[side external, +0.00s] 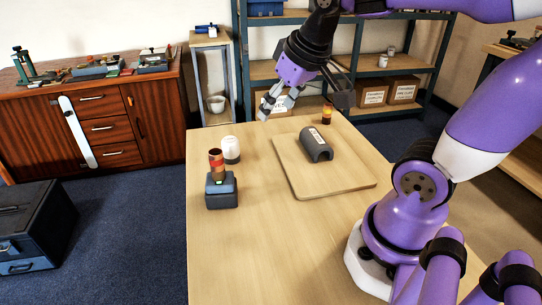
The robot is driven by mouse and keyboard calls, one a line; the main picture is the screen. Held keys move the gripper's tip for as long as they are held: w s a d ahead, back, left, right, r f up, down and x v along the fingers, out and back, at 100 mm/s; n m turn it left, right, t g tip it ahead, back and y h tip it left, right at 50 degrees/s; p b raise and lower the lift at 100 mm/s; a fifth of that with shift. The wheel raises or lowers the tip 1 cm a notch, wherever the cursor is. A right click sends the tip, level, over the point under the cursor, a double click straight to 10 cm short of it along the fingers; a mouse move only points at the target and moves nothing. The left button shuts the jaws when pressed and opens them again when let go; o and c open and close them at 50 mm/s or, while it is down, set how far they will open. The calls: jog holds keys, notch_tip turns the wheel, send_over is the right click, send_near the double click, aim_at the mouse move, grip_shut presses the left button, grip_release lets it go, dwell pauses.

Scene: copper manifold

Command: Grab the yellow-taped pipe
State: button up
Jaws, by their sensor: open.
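A short reddish pipe with a yellow band (327,113) stands upright near the far edge of the table, behind the wooden board. My gripper (277,108) is open and empty above the far part of the table, to the left of this pipe and apart from it. A copper-coloured pipe (216,161) with a reddish band stands upright in a dark grey-blue block (221,191) at the table's left. A dark grey arched block (316,145) with a small label lies on the wooden board (333,184).
The pale wooden table (270,240) is clear in its front half. A white jar (231,150) stands behind the dark block. Shelves with boxes (373,94) stand behind the table. A wooden cabinet (104,120) stands at the left.

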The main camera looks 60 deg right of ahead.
jog(key=w+d+m+g+h, duration=0.1)
jog(key=w+d+m, duration=0.35)
jog(key=d, duration=0.65)
jog(key=m+g+h, duration=0.2)
jog(key=m, duration=0.3)
send_near(329, 105)
jog(key=x, duration=0.5)
jog(key=shift+w+d+f, duration=0.1)
jog(key=shift+f, duration=0.3)
jog(key=x, duration=0.6)
grip_shut()
